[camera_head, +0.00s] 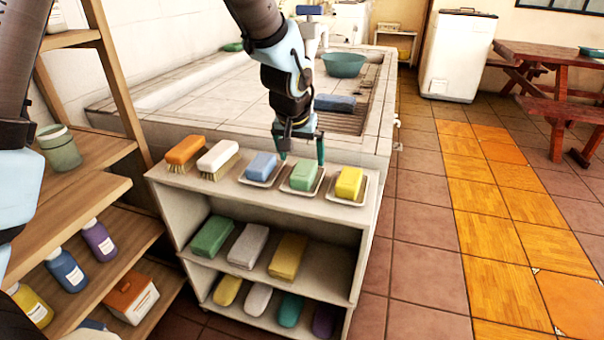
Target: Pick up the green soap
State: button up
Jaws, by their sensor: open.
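The green soap (303,177) sits on a small pale dish (317,190) on top of the low shelf unit. A blue soap (262,165) on its dish is just left of it, and a yellow soap (349,182) on its dish is just right. My gripper (302,160) points down over the green soap. Its two fingers are apart, one near the blue soap's side and one behind the green soap's right side. Nothing shows between the fingers. I cannot tell the exact height of the fingertips above the soap.
An orange brush (186,150) and a white brush (218,156) lie at the left of the shelf top. Lower shelves hold more blocks, such as a larger green one (212,237). The tiled basin counter (230,110) stands behind. A wooden rack (95,205) is at left; floor at right is clear.

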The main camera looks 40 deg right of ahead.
aim_at(304, 169)
jog(key=shift+p+x, duration=0.6)
jog(key=shift+x, duration=2)
jog(key=shift+c, duration=0.2)
grip_shut()
notch_tip(304, 169, up, 10)
jog(key=b, duration=0.1)
